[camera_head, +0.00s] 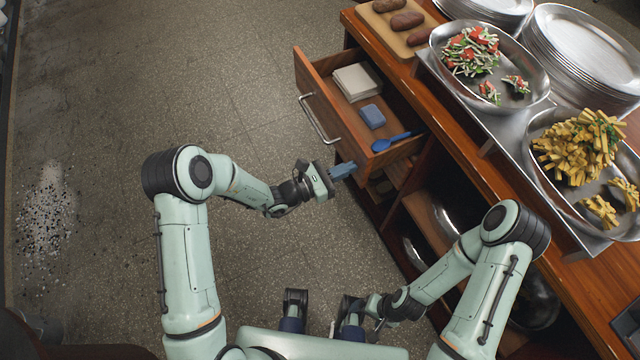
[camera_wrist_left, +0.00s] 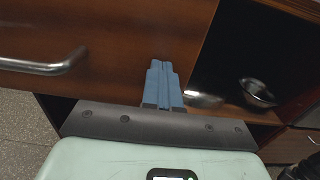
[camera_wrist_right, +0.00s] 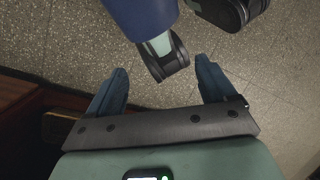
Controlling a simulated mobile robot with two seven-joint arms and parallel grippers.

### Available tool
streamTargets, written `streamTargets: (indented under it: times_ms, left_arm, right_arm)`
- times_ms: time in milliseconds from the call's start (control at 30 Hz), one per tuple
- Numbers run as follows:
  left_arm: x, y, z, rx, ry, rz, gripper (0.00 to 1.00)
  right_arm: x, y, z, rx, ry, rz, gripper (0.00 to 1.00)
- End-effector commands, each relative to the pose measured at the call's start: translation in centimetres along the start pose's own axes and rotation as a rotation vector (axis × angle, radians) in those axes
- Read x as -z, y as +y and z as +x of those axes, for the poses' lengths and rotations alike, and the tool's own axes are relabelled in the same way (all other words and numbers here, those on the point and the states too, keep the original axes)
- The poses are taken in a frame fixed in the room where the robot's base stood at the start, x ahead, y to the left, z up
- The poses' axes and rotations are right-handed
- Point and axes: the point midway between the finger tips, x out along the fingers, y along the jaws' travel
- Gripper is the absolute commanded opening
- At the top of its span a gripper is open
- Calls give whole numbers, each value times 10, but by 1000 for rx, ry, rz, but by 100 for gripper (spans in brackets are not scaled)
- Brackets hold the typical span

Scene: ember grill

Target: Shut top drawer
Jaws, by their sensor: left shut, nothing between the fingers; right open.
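The top drawer (camera_head: 335,118) of the wooden cabinet is pulled out at the upper middle of the head view. It has a metal bar handle (camera_head: 319,120) on its front, and the handle also shows in the left wrist view (camera_wrist_left: 45,66). My left gripper (camera_head: 343,170) is shut and empty, near the drawer front's lower right end; I cannot tell whether it touches. In the left wrist view its closed blue fingers (camera_wrist_left: 163,84) point at the wooden front, right of the handle. My right gripper (camera_wrist_right: 162,88) is open and empty, low over the floor near my base.
The drawer holds folded cloths (camera_head: 357,80), a blue sponge (camera_head: 372,116) and a blue spoon (camera_head: 392,142). Open shelves (camera_head: 425,205) with metal pans lie below. The counter carries a salad platter (camera_head: 440,40), a fries platter (camera_head: 535,125) and plates (camera_head: 590,50).

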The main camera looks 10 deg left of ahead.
Motion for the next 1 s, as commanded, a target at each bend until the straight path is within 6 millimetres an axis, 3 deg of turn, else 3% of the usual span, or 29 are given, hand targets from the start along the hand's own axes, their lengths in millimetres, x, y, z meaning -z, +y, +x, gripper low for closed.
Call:
streamTargets:
  times_ms: [300, 500, 700, 1000]
  left_arm:
    - [2, -1, 85, 2, -4, 0, 0]
    - [2, 0, 129, 1, -3, 0, 0]
    - [2, 0, 157, 0, -2, 0, 0]
    - [0, 1, 173, -1, -1, 0, 0]
  right_arm:
    - [9, 3, 18, 5, 24, -3, 84]
    - [16, 4, 27, 9, 45, -4, 84]
    - [21, 5, 33, 13, 57, -6, 84]
    - [23, 5, 35, 15, 64, -7, 84]
